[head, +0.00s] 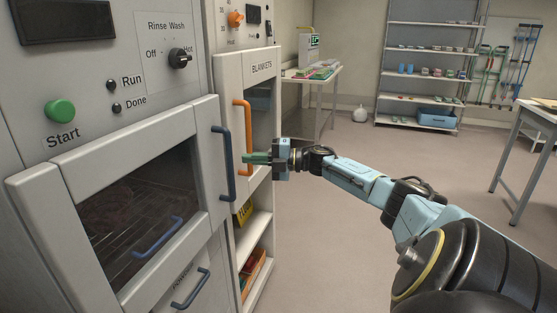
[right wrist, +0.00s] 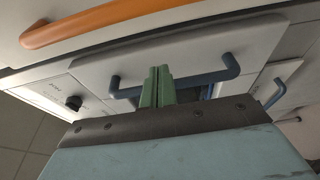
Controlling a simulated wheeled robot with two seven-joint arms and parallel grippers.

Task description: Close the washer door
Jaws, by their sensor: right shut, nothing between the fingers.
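The washer door (head: 45,195) is a pale framed panel with a dark window at the left of the head view. Its upright blue handle (head: 226,165) is on the right edge; this handle also shows in the right wrist view (right wrist: 202,79). Whether the door stands slightly out from the washer body is hard to tell. My right gripper (head: 247,158) is shut and empty, its green fingers pointing left just right of the blue handle. In the right wrist view the fingers (right wrist: 157,87) overlap the handle; I cannot tell whether they touch it. My left gripper is out of view.
The orange handle (head: 245,115) of the blankets cabinet (head: 230,75) is close beside my right gripper. A drawer handle (head: 190,290) is below the washer door. The green Start button (head: 60,111) is above it. The floor (head: 330,235) right of the cabinets is clear.

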